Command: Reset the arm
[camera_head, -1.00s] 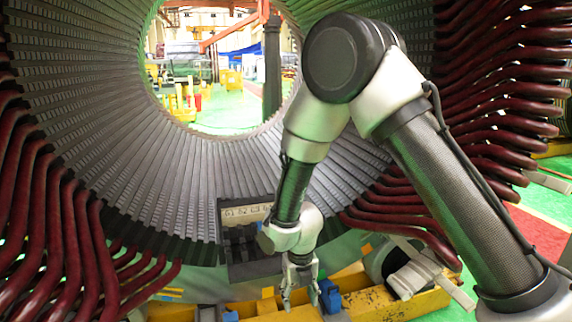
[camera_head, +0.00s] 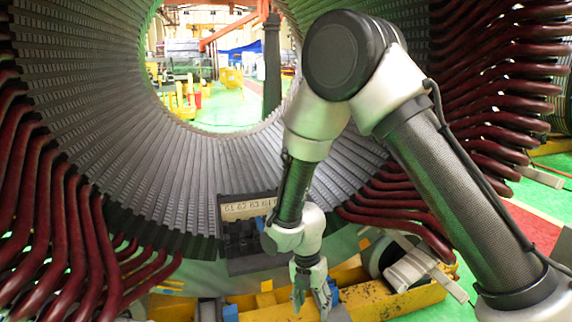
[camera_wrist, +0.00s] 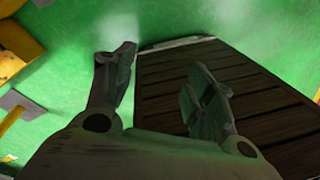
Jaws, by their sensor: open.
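My gripper (camera_head: 312,298) hangs at the lower middle of the head view, pointing down, in front of the yellow base (camera_head: 385,297) of the stator. In the wrist view its two fingers (camera_wrist: 160,85) are spread apart with nothing between them. The stator (camera_head: 150,150) is a large grey slotted ring that fills most of the head view. Dark red winding bars (camera_head: 490,100) fan out along its right side, and more (camera_head: 50,230) along its lower left.
A small labelled rack (camera_head: 246,228) stands at the ring's bottom, close behind my arm. A dark slatted wooden surface (camera_wrist: 225,90) lies below the gripper in the wrist view, with green floor (camera_wrist: 60,70) beside it. Yellow equipment (camera_head: 183,100) shows through the ring's opening.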

